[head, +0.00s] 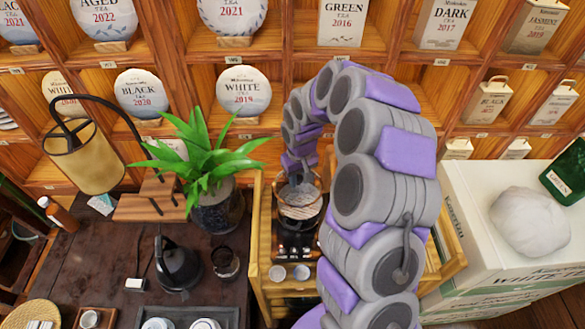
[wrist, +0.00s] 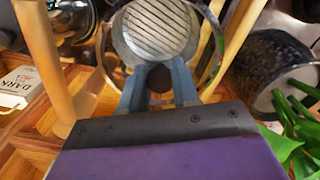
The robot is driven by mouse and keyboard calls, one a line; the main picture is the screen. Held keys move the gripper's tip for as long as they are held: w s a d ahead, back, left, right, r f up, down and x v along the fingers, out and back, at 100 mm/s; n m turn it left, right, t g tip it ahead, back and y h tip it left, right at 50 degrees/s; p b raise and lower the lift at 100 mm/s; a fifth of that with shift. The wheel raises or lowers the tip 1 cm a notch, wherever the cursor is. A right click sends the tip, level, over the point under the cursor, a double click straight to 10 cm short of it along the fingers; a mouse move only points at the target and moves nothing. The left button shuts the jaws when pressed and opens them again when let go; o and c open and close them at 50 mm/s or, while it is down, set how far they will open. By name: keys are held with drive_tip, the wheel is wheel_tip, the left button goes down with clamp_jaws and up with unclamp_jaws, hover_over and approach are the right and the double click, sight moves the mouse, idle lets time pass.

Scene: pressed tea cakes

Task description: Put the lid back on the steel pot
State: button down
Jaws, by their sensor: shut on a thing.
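In the wrist view, my gripper (wrist: 158,88) is shut on the dark knob (wrist: 159,77) of the lid. The lid (wrist: 155,28) looks like a round, pale steel disc with striped reflections. A larger round rim (wrist: 103,50) shows around the lid; I cannot tell whether they touch. A shiny metal vessel (wrist: 72,18), possibly the steel pot, shows at the upper left of the wrist view, cut off by the frame. In the head view, my gripper (head: 296,178) points down at a clear-sided round vessel (head: 300,213). My arm hides what stands to its right.
The vessel stands over a dark base (head: 293,243) on a wooden stand (head: 263,285). Close on its left is a potted plant (head: 216,205). A black kettle (head: 178,266) stands on the dark table. White boxes (head: 500,235) are at the right, shelves behind.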

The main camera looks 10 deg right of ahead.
drive_tip(key=shift+d+f, duration=0.35)
drive_tip(key=shift+d, duration=0.3)
drive_tip(key=shift+d+f, duration=0.3)
drive_tip(key=shift+d, duration=0.3)
drive_tip(key=shift+f, duration=0.2)
drive_tip(key=a+f, duration=0.1)
drive_tip(key=a+f+b, duration=0.1)
drive_tip(key=a, duration=0.1)
drive_tip(key=shift+a+f, duration=0.1)
drive_tip(key=shift+f, duration=0.2)
drive_tip(key=d+f, duration=0.2)
drive_tip(key=d, duration=0.1)
drive_tip(key=shift+f+b, duration=0.4)
drive_tip(key=shift+a, duration=1.35)
drive_tip(key=shift+s+d, duration=0.1)
drive_tip(key=shift+d, duration=1.5)
drive_tip(key=shift+a, duration=0.8)
